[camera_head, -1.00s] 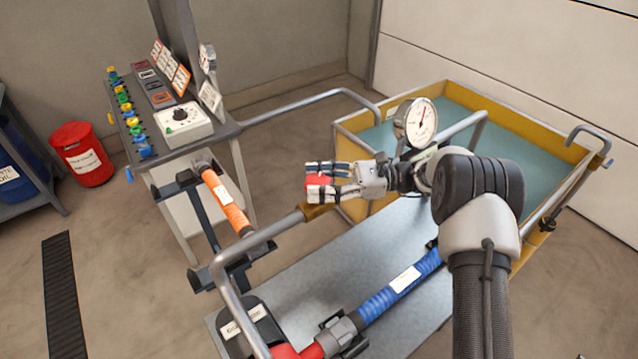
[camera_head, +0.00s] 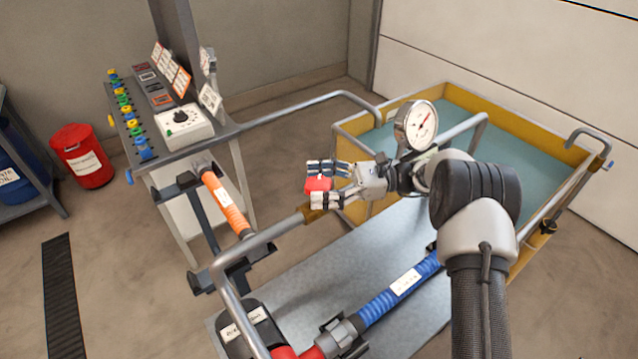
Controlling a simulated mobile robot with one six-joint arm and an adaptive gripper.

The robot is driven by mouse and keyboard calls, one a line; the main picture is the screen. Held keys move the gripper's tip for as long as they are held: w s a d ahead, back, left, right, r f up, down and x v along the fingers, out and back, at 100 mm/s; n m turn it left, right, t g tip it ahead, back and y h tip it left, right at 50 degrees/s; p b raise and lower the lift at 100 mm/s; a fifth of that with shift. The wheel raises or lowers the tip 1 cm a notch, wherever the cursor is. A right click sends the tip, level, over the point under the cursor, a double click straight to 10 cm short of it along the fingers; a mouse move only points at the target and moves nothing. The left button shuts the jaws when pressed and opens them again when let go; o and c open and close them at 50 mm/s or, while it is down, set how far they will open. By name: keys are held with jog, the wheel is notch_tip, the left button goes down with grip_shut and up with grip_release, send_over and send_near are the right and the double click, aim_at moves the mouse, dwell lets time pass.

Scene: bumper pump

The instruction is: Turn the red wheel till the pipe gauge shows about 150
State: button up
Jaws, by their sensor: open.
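The red wheel (camera_head: 318,184) is a small red block shape on the pipe beside the yellow tank, partly hidden by my gripper. My gripper (camera_head: 322,183) is open, with one finger above and one below the wheel in the picture; I cannot tell whether either touches it. The pipe gauge (camera_head: 415,126) is a round white dial just behind my wrist. Its red needle points up and to the right; the numbers are too small to read.
The yellow tank (camera_head: 520,113) of greenish water stands behind my arm. A grey pipe (camera_head: 262,240) runs in front of the wheel. A panel table (camera_head: 150,165) stands at left. An orange hose (camera_head: 224,203) and blue hose (camera_head: 385,298) lie nearby.

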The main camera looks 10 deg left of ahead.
jog(key=v, duration=0.7)
jog(key=shift+d, duration=0.2)
jog(key=shift+w, duration=0.1)
jog(key=s+d+r+n+t+h, duration=0.35)
jog(key=s+r+n+h, duration=0.35)
jog(key=s+r, duration=0.55)
jog(key=s+d+f+n+t+h, duration=0.1)
jog(key=s+d+n+t+h, duration=0.2)
jog(key=s+d+h, duration=0.2)
jog(key=s+d+f+n+t+h, duration=0.1)
jog(key=s+d+n+t+h, duration=0.2)
jog(key=s+d, duration=0.8)
jog(key=shift+s+n+t+h, duration=0.35)
jog(key=shift+s+n+h, duration=0.55)
jog(key=shift+s, duration=1.4)
